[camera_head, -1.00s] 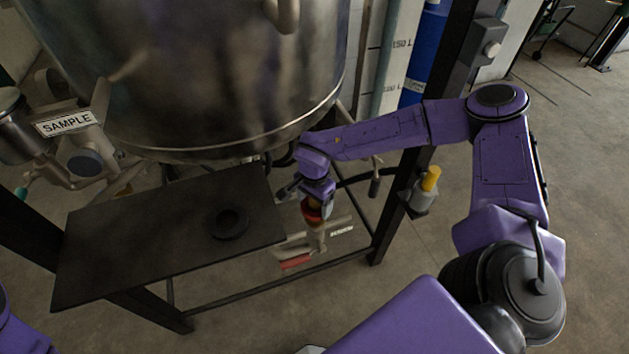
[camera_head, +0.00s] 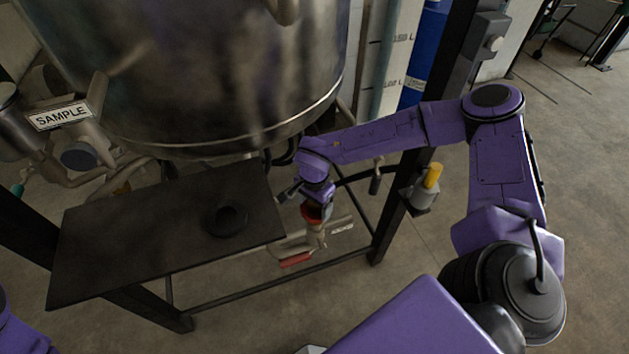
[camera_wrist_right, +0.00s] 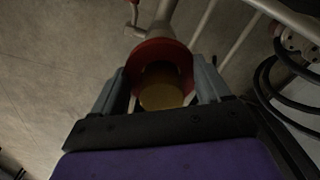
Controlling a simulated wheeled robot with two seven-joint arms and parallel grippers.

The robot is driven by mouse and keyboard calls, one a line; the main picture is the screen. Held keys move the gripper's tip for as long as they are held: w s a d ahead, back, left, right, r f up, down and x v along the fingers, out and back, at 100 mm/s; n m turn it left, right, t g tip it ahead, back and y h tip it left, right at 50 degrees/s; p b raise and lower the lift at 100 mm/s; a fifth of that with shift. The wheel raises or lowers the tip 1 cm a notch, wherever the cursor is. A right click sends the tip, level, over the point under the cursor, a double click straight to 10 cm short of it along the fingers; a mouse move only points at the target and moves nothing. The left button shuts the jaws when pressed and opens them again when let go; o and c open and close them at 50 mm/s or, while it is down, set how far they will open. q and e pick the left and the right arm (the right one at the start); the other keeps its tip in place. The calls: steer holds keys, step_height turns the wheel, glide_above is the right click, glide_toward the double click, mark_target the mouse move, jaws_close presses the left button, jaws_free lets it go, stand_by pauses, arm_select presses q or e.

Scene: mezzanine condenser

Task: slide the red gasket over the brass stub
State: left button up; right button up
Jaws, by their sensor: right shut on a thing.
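The red gasket (camera_wrist_right: 180,54) is between the two fingers of my right gripper (camera_wrist_right: 163,88) in the right wrist view. The fingers are shut on it from both sides. The brass stub (camera_wrist_right: 162,97) shows inside the ring, its round end towards the wrist camera, so the gasket appears to be around it. How far along the stub it sits is hard to tell. In the head view the gasket (camera_head: 318,212) is a small red patch below my right gripper (camera_head: 315,200), by the black table's right edge. My left gripper is out of view.
A black table (camera_head: 130,235) with a dark ring (camera_head: 227,221) on it stands left of the gripper. A large steel vessel (camera_head: 220,80) hangs above. A frame post (camera_head: 425,150) with a yellow-topped fitting (camera_head: 432,177) stands to the right. Pipework with a red handle (camera_head: 295,260) lies below.

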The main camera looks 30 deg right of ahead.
steer(key=shift+f+b, duration=0.6)
steer(key=shift+f, duration=0.6)
steer(key=o, duration=1)
step_height(320, 180, up, 11)
steer(key=shift+f, duration=0.2)
